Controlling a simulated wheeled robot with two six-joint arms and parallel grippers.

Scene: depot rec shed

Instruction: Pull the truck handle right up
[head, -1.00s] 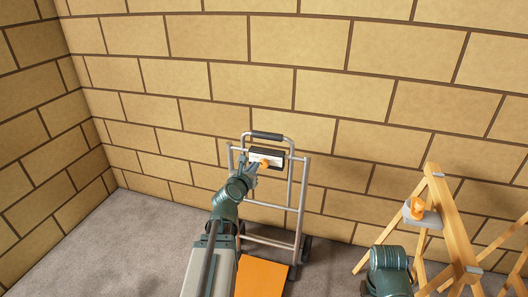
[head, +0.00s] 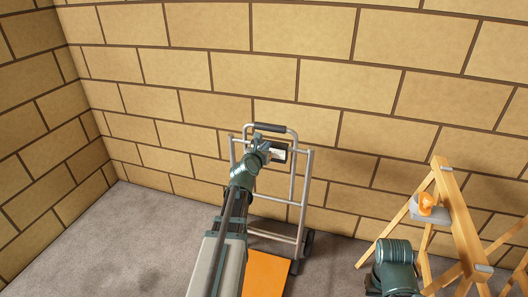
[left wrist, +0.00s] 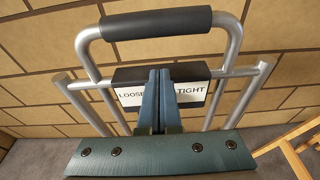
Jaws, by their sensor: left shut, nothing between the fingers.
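The hand truck (head: 304,205) stands upright by the brick wall, with a grey tube frame. Its handle is a tube loop with a black grip (head: 269,127), which fills the top of the left wrist view (left wrist: 157,22). Below the grip, a black block (head: 279,154) carries a white label; the wrist view reads LOOSE on the left and TIGHT on the right (left wrist: 191,91). My left gripper (head: 264,144) is shut and empty. Its fingers (left wrist: 165,76) cover the middle of the label, below the grip and apart from it. The fingers hide whatever is at the block's centre.
The truck's orange plate (head: 267,272) lies low at the front, beside my left arm. A wooden trestle or ladder (head: 456,215) stands at the right, with an orange item (head: 426,203) on a grey ledge. Grey floor (head: 120,245) is clear at the left.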

